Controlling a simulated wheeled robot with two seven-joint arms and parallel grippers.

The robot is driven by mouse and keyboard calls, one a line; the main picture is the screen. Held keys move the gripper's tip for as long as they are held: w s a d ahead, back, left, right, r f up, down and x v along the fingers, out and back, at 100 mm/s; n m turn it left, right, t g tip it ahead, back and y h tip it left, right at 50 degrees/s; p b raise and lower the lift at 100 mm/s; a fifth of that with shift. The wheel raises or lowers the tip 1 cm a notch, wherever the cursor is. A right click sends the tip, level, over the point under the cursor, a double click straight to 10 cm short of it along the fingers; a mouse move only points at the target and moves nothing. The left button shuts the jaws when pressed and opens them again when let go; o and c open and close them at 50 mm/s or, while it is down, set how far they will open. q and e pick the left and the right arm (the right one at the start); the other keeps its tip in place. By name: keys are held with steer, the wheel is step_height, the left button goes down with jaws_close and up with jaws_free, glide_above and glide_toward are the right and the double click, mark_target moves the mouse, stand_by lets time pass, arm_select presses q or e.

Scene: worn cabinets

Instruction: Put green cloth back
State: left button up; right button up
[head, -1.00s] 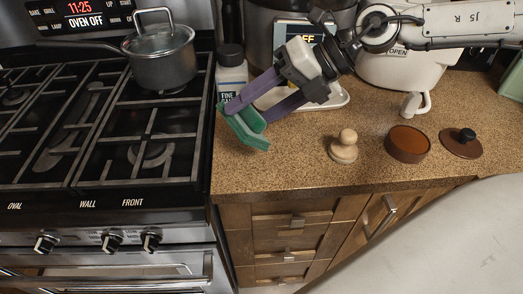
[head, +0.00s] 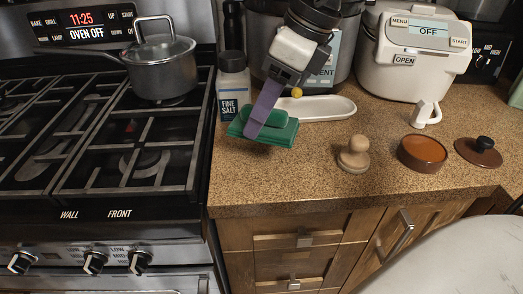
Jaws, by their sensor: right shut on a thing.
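The green cloth (head: 281,135) is a folded, layered square at the left part of the speckled brown counter, just in front of the salt container. My right gripper (head: 258,128) comes down from above with its purple fingers at the cloth and is shut on it. The cloth looks roughly flat; I cannot tell whether it touches the counter. One finger largely hides the other. My left gripper is not in view.
A fine salt container (head: 233,88) stands close behind the cloth. A white oblong dish (head: 325,108) lies to its right. A wooden stamp-like object (head: 353,155), a brown bowl (head: 422,153) and a dark lid (head: 478,152) stand farther right. The stove (head: 110,140) borders the counter's left. The front counter strip is clear.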

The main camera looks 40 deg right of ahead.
mark_target(281, 111)
step_height(281, 111, down, 7)
steer(key=shift+f, duration=0.1)
steer(key=o, duration=0.9)
steer(key=shift+o, duration=0.2)
steer(key=shift+r, duration=0.2)
steer(key=v, duration=1.1)
steer(key=shift+s+d+r+p, duration=0.1)
steer(key=shift+r+p, duration=0.25)
steer(key=shift+r, duration=0.05)
